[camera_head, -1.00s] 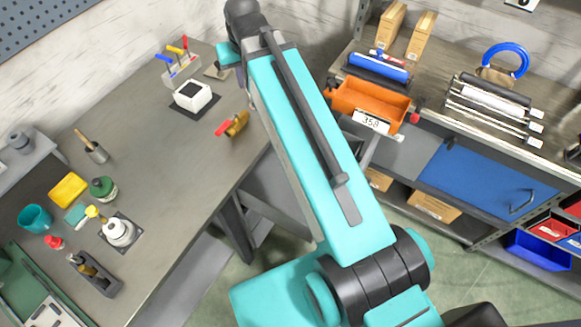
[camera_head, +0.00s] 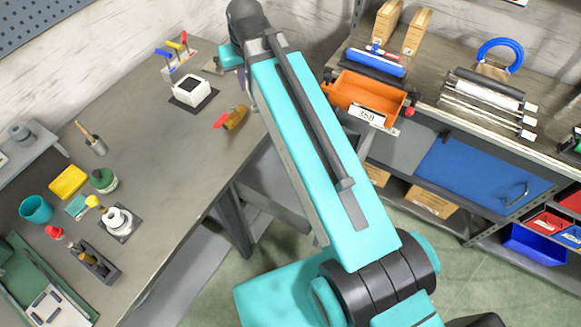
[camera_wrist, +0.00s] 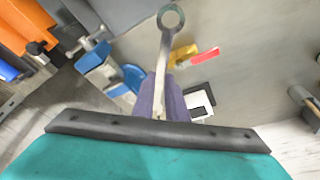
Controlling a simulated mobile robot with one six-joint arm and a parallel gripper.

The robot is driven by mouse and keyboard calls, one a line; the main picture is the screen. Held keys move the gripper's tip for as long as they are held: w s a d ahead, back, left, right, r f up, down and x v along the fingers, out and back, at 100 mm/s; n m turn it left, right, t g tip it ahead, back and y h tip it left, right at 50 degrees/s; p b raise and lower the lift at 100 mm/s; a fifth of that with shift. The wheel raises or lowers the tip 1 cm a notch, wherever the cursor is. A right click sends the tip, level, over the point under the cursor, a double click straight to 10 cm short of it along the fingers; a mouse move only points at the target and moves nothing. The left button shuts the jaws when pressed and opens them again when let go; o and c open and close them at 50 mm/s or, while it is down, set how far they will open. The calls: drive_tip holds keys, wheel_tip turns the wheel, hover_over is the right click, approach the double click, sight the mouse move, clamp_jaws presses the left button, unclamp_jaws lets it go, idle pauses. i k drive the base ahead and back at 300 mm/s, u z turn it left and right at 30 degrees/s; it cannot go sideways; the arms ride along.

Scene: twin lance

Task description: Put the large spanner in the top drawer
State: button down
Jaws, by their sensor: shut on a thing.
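In the wrist view my gripper (camera_wrist: 160,106) is shut on the shaft of a long grey metal spanner (camera_wrist: 171,18). Its ring end points away from the gripper, toward the top of the picture. The spanner is held above the grey workbench. In the head view my arm hides the gripper and spanner. A grey drawer unit (camera_head: 272,186) shows under the workbench, partly behind my arm. I cannot tell from this view which front is the top drawer or how far it is open.
The workbench (camera_head: 165,145) holds a yellow valve with a red handle (camera_head: 236,118) and a white box (camera_head: 191,89). A blue vice-like tool (camera_wrist: 108,74) shows in the wrist view. An orange bin (camera_head: 366,93) stands on the right-hand bench, near my arm.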

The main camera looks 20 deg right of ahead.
sight(280, 165)
drive_tip(key=k, duration=1.15)
drive_tip(key=u, duration=0.85)
drive_tip(key=i, duration=1)
drive_tip(key=z, duration=0.05)
